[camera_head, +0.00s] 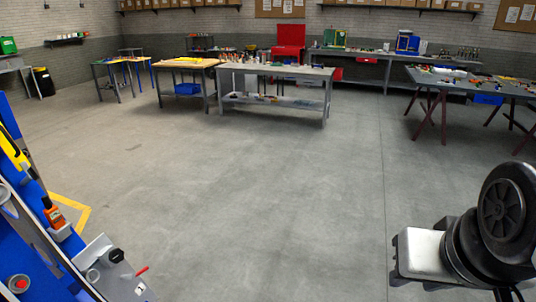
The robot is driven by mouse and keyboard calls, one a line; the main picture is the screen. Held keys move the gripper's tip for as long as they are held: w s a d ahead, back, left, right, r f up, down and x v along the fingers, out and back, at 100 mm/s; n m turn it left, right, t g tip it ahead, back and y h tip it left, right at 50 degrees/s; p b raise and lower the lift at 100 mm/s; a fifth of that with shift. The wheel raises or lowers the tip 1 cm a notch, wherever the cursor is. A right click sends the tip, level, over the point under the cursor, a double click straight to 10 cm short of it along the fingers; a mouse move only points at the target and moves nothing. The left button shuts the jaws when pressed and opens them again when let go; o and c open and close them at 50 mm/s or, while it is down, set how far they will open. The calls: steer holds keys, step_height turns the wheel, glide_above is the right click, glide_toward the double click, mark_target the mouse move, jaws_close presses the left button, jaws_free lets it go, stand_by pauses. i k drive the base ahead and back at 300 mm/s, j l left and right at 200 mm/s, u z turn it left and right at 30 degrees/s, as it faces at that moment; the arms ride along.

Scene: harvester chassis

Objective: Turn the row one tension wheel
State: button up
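No part in view can be surely identified as the row one tension wheel. A black spoked disc (503,207) stands at the lower right on a black and light grey metal body (424,254). I cannot tell whether this is a machine part or part of my own arm. At the lower left, a blue structure (67,242) carries a yellow part (14,153), an orange part (55,216) and a grey block (112,272) with a black knob and a red lever. The frame cuts it off. My gripper is not visible.
The grey concrete floor (240,190) in the middle is clear. A yellow floor line (75,208) runs beside the blue structure. Workbenches (275,72) with tools stand along the back, with a red cabinet (290,40). Another table (470,80) stands at the right.

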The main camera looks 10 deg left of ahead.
mark_target(116, 255)
steer(key=i+u, duration=0.2)
steer(key=i, duration=0.25)
steer(key=i+l+u, duration=0.1)
steer(key=i+u, duration=0.15)
steer(key=i, duration=0.25)
steer(key=i+l+u, duration=0.2)
steer(key=i, duration=0.25)
steer(key=i+u, duration=0.15)
steer(key=u, duration=0.25)
steer(key=i+u, duration=0.2)
steer(key=u, duration=0.2)
steer(key=i+u, duration=0.15)
steer(key=u, duration=0.3)
steer(key=i+l+u, duration=0.15)
steer(key=u, duration=0.25)
steer(key=i+l+u, duration=0.1)
steer(key=i+u, duration=0.3)
steer(key=i+l+u, duration=0.15)
steer(key=u, duration=0.25)
steer(key=i+l+u, duration=0.2)
steer(key=u, duration=0.2)
